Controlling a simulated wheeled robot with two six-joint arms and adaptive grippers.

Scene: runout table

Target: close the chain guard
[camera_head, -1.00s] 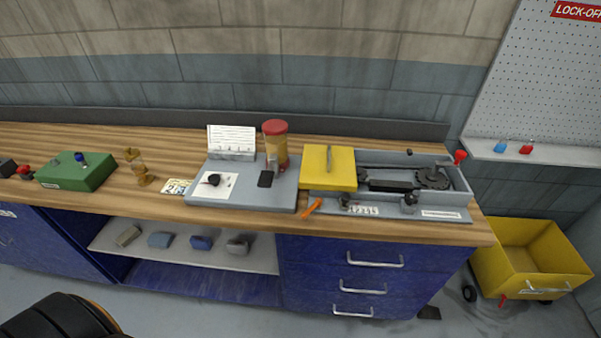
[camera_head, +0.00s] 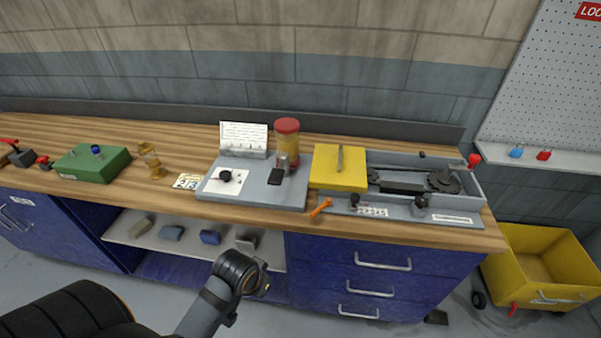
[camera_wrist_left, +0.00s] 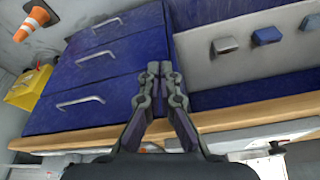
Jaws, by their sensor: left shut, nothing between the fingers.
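The yellow chain guard (camera_head: 326,176), with a raised handle on top, sits at the left end of the grey chain housing (camera_head: 478,196). The housing is uncovered to the guard's right. A dark chain and sprocket (camera_head: 444,182) show there. My left gripper (camera_wrist_left: 160,72) is shut and empty in the left wrist view, in front of the blue drawers and apart from the guard. In the head view my left arm comes up from the lower left, below the bench top; its fingers are not clear there. My right gripper is in neither view.
A red-lidded jar (camera_head: 287,142) and a grey board (camera_head: 252,196) stand left of the guard. A red knob (camera_head: 474,160) is at the housing's right end. An orange tool (camera_head: 321,209) lies in front. The bench edge and drawers (camera_head: 375,285) lie below.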

